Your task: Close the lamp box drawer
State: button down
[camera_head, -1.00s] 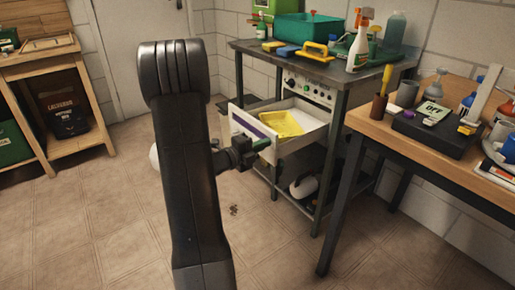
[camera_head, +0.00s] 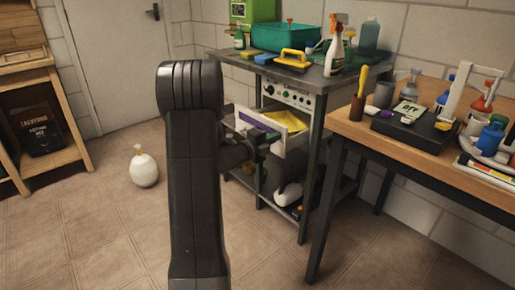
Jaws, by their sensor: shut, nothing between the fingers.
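The lamp box drawer (camera_head: 294,122) is a white drawer under the control panel (camera_head: 294,95) of the metal rack. It stands partly out, and a yellow item (camera_head: 282,119) shows inside it. My gripper (camera_head: 262,140) is at the drawer's front face, close to or touching it; I cannot tell which. The gripper is shut and holds nothing.
The rack top (camera_head: 305,74) holds a teal tub (camera_head: 283,38), a yellow-handled tool and spray bottles. A wooden table (camera_head: 375,135) with bottles and a black device stands at right. A white sack (camera_head: 144,168) lies on the floor at left. The front floor is clear.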

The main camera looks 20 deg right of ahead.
jog(key=x, duration=1.3)
jog(key=shift+p, duration=0.3)
jog(key=shift+w+d+r, duration=0.1)
jog(key=shift+d+r, duration=0.05)
jog(key=shift+d, duration=0.1)
jog(key=shift+r, duration=0.1)
